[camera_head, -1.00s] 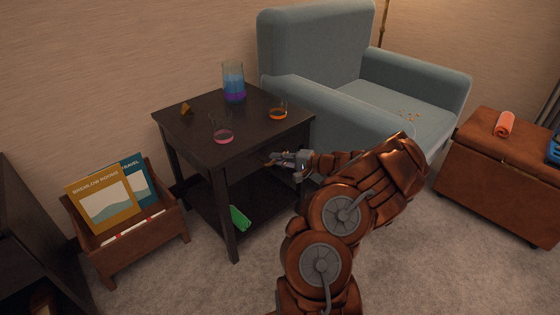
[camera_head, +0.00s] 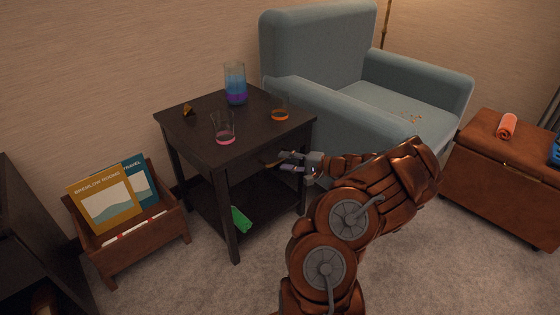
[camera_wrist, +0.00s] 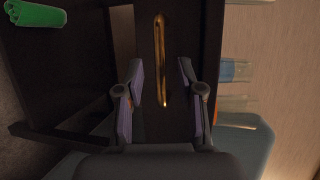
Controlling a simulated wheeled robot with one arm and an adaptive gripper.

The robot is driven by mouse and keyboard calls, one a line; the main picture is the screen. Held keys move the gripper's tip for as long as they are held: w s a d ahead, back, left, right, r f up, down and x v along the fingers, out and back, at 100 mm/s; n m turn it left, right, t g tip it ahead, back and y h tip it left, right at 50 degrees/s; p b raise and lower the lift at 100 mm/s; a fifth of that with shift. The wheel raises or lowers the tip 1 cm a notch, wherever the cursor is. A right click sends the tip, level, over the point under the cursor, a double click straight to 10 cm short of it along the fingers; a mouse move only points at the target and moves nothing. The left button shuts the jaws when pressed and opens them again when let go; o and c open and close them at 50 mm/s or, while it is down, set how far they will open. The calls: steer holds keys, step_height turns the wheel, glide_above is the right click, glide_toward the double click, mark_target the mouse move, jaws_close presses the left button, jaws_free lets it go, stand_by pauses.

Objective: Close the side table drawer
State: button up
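The dark side table (camera_head: 170,118) stands in the middle left of the head view, beside the armchair. Its drawer front (camera_wrist: 185,45) fills the middle of the wrist view, with a long brass handle (camera_wrist: 160,60). The drawer appears flush or nearly so with the table frame; I cannot tell exactly. My gripper (camera_head: 282,161) is at the table's front side, just below the top. In the wrist view my gripper (camera_wrist: 160,85) is open, its two fingers apart on either side of the handle's lower end, with nothing held between them.
A tall blue and purple glass (camera_head: 235,85) and two low glasses stand on the tabletop. A green roll (camera_head: 240,219) lies on the lower shelf. The blue armchair (camera_head: 320,55) is close behind my gripper. A magazine rack (camera_head: 150,230) stands left; carpet is clear in front.

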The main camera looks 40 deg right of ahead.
steer(key=v, duration=0.8)
steer(key=shift+s, duration=0.4)
steer(key=shift+r, duration=0.15)
